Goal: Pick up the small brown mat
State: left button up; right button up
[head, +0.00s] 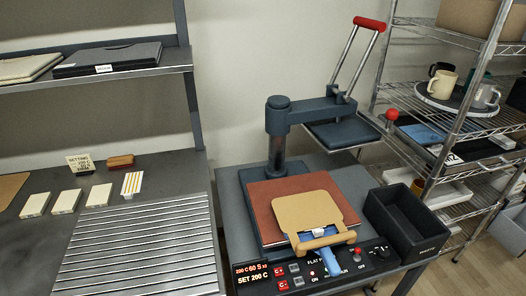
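A small tan-brown mat-like sheet (300,207) lies on the larger reddish-brown pad (262,208) of the press. A rounded tan bar (330,241) and a blue handle-like piece (328,262) are at its front edge; I cannot tell whether they are joined to it. Another flat brown piece (10,188) lies at the far left of the left table, cut off by the picture edge. I cannot tell for sure which one the task means. Neither of my grippers is in view.
The press's upper plate (341,132) is swung aside to the right, its red-gripped lever (369,23) raised. A black bin (405,221) stands right of the press. The control panel (313,274) is in front. A ribbed metal rack (147,246) and several pale blocks occupy the left table.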

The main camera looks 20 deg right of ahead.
aim_at(295, 214)
jog(key=k+l, duration=0.1)
jog(key=l, duration=0.35)
jog(key=k+l, duration=0.15)
jog(key=l, duration=0.35)
jog(key=k+l, duration=0.1)
jog(key=l, duration=0.35)
